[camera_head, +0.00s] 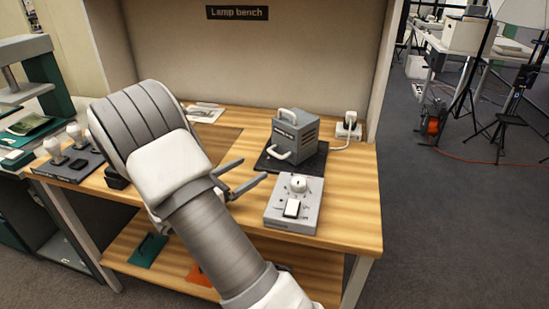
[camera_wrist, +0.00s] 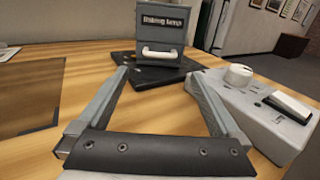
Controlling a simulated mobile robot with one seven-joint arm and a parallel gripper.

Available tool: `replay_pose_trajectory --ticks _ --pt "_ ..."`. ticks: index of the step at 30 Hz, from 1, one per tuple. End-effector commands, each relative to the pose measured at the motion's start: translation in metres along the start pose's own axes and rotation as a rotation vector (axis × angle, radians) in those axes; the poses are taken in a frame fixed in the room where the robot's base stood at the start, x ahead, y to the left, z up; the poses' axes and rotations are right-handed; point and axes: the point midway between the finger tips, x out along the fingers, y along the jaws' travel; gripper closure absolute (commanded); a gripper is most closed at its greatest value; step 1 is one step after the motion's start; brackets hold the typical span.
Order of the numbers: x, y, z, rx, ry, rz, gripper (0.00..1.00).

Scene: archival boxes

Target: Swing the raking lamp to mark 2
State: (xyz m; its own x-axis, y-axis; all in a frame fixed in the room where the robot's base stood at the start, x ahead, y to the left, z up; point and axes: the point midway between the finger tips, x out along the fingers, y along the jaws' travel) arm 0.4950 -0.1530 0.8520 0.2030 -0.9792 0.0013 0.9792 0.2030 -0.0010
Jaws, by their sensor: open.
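The raking lamp (camera_head: 293,135) is a grey louvred box with a white handle on top and a white bar handle low on its front. It stands on a dark base plate (camera_head: 313,167). In the wrist view the lamp (camera_wrist: 165,22) shows its name label, with the bar handle (camera_wrist: 162,54) beyond my fingertips. The marks on the plate are too small to read. My gripper (camera_head: 254,168) is open and empty, left of and in front of the lamp, apart from it. Its two fingers also show in the wrist view (camera_wrist: 158,74), pointing toward the handle.
A grey control box (camera_head: 279,216) with a white knob (camera_head: 298,184) and switch stands in front of the lamp, close to my right finger in the wrist view. A socket with a plug (camera_head: 350,124) is behind right. A brown mat (camera_wrist: 30,95) lies left on the wooden bench.

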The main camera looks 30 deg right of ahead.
Motion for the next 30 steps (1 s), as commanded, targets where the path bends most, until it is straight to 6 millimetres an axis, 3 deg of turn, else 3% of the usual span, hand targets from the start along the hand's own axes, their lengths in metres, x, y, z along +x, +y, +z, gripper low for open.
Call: replay_pose_trajectory --ticks 9,15,28,30 --pt "0.070 -0.001 -0.002 0.002 0.000 -0.005 0.00" --pt "0.097 0.000 -0.001 0.002 0.000 -0.001 0.00" --pt "0.106 0.000 0.000 0.001 0.001 0.000 0.00" --pt "0.106 0.000 0.000 0.001 0.001 0.000 0.13"
